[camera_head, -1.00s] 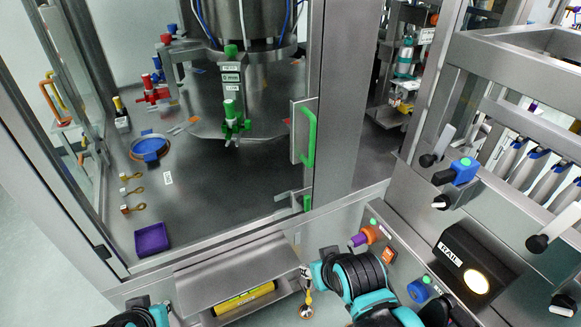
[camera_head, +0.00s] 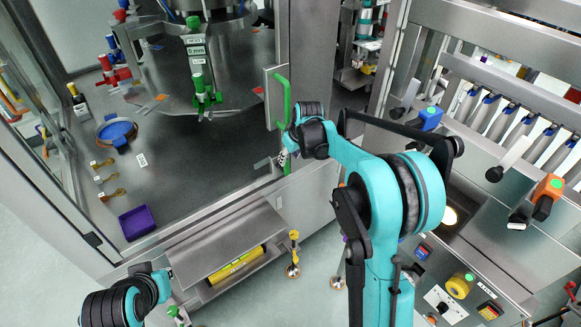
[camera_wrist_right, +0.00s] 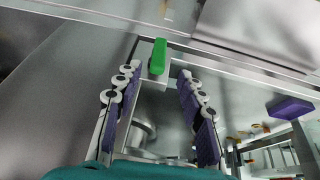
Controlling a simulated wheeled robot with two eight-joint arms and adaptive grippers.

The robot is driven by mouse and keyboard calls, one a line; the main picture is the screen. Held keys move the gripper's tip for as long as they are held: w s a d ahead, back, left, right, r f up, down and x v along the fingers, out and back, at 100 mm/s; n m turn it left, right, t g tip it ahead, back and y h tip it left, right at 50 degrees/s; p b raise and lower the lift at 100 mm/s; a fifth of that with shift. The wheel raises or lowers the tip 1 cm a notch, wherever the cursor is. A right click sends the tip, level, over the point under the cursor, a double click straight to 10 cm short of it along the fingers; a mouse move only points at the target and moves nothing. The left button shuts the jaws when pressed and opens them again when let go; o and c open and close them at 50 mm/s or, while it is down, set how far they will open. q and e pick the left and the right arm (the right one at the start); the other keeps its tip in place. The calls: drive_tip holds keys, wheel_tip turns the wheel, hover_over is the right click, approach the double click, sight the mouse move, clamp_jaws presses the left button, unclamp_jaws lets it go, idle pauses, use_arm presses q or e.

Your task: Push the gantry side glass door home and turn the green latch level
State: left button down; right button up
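The side glass door shows by its upright green handle (camera_head: 286,101) on a metal bracket. I cannot tell from these views whether the door is fully home. The green latch (camera_wrist_right: 157,57) stands out as a short bar in the right wrist view. It is upright in the head view (camera_head: 287,168), partly hidden by my right gripper. My right gripper (camera_head: 283,157) is just below the handle, beside the latch. In the wrist view its fingers (camera_wrist_right: 158,75) are apart and empty, with the latch between and just beyond their tips. My left gripper (camera_head: 167,273) is low at left, too small to read.
Inside the cabinet are a purple tray (camera_head: 137,222), a blue-lidded dish (camera_head: 117,131) and green-topped fittings (camera_head: 202,90). A steel step with a yellow cylinder (camera_head: 236,265) lies below. A control panel with knobs (camera_head: 460,285) stands at right.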

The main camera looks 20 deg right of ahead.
sight(288, 163)
drive_tip(key=shift+w+f, duration=0.35)
drive_tip(key=shift+f, duration=0.3)
drive_tip(key=b+x, duration=0.2)
drive_tip(key=x, duration=0.5)
drive_tip(key=shift+r, duration=0.1)
clamp_jaws()
